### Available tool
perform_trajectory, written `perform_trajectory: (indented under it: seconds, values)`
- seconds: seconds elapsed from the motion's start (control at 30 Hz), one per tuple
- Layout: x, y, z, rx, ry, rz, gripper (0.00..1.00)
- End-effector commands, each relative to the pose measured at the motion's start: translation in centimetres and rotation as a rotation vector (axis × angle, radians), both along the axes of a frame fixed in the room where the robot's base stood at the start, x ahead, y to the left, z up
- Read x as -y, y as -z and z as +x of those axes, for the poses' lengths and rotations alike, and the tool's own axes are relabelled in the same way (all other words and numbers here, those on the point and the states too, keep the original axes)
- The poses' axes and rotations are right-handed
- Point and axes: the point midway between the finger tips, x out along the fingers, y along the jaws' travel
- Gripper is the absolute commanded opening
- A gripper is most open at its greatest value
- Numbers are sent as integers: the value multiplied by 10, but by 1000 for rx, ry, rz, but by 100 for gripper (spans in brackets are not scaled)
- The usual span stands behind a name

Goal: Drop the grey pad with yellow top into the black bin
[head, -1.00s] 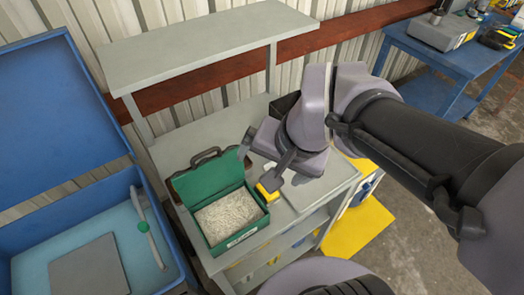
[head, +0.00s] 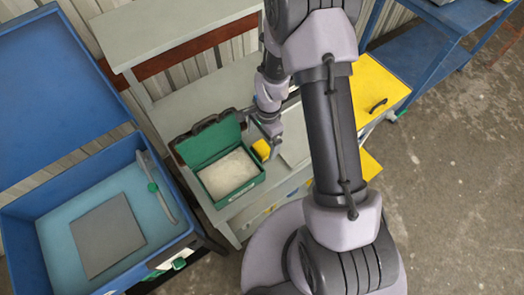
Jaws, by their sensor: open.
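A small block with a yellow top (head: 260,149), apparently the grey pad, sits on the grey bench just right of the green box. Its grey part is hard to make out. My gripper (head: 265,131) is open, just above and behind the yellow block, with its fingers pointing down toward it. I cannot tell if a finger touches the block. The black bin does not show clearly now; my arm covers that part of the bench.
An open green box (head: 246,184) with pale granules stands left of the pad. A blue lidded chest (head: 150,251) holding a grey slab (head: 107,235) is at the left. A raised grey shelf (head: 170,32) runs behind. A yellow-topped cabinet (head: 378,85) is at the right.

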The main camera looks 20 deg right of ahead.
Motion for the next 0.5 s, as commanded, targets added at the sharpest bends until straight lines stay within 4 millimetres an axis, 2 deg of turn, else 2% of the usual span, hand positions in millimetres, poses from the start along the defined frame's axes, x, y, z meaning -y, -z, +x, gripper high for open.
perform_trajectory:
  seconds: [0.13,0.3,0.37,0.5]
  values:
    - [0,16,-1,-1,-1,0,98]
    - [0,50,-4,-2,-1,0,98]
    - [-1,56,-4,-1,-1,0,98]
    - [-1,54,-4,1,-2,-1,98]
